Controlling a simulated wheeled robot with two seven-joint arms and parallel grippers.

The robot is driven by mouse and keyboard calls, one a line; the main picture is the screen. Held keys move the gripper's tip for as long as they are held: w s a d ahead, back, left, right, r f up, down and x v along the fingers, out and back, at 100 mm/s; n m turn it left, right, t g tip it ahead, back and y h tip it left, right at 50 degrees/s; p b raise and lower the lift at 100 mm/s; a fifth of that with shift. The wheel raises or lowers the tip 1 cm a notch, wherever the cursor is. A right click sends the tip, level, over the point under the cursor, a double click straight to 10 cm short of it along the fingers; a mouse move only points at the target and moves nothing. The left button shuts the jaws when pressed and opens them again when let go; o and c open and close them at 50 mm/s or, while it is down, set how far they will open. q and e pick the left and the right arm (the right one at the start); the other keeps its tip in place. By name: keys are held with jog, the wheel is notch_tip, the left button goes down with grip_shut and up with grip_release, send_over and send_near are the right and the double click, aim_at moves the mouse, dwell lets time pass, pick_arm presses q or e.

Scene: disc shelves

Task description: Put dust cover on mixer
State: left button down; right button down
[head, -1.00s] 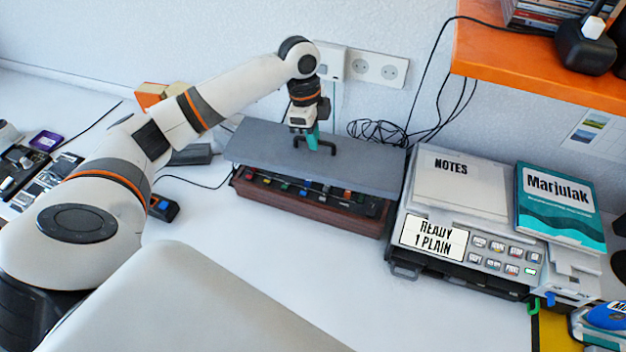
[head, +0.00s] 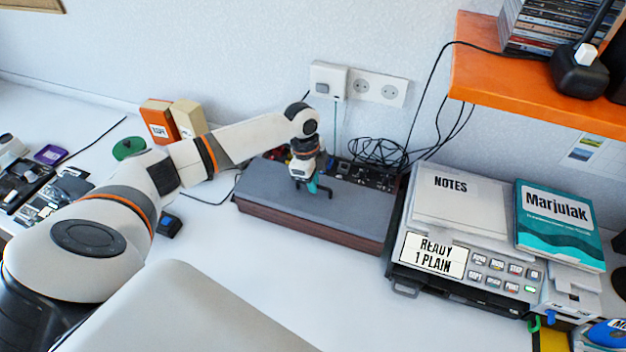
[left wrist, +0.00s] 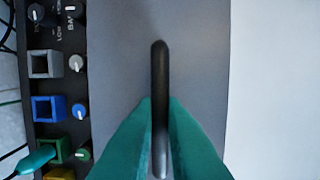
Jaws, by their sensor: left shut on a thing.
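The dust cover (head: 270,188) is a flat grey panel with a black bar handle (left wrist: 159,75) on top. My left gripper (head: 310,188) is shut on that handle; in the left wrist view its green fingers (left wrist: 160,128) pinch the handle from both sides. The cover is over the front part of the mixer (head: 305,228), whose brown front side shows below it. The mixer's back strip, with knobs and coloured sockets, is uncovered; it also shows in the left wrist view (left wrist: 57,85). I cannot tell whether the cover touches the mixer.
A printer (head: 430,255) with notes and a book (head: 558,225) stands close to the right of the mixer. Cables (head: 378,152) lie behind it, below a wall socket (head: 380,88). An orange shelf (head: 520,95) overhangs at the back right.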

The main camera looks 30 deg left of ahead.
pick_arm(q)
jog(key=c, duration=1.5)
grip_release()
notch_tip(320, 180, up, 12)
jog(key=a+b, duration=0.1)
jog(key=shift+s+a, duration=0.2)
jog(key=shift+a, duration=0.15)
